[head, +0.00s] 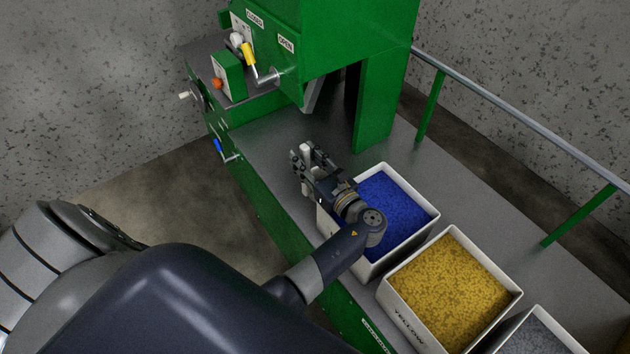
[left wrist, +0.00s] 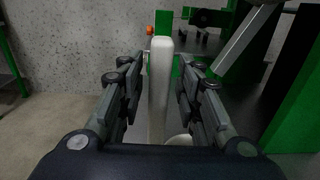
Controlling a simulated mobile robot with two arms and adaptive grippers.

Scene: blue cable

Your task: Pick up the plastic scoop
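The white plastic scoop shows in the left wrist view as an upright handle (left wrist: 160,85), with a rounded white part below it partly hidden by my gripper. In the head view the pale handle shows between the fingertips; the scoop's bowl is hidden. My right gripper is not in view.
White bins of blue pellets (head: 398,205), yellow pellets (head: 450,285) and grey pellets (head: 540,335) stand in a row on a grey platform (head: 270,140). A green machine (head: 345,40) with levers rises behind. A metal railing (head: 520,120) runs along the right.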

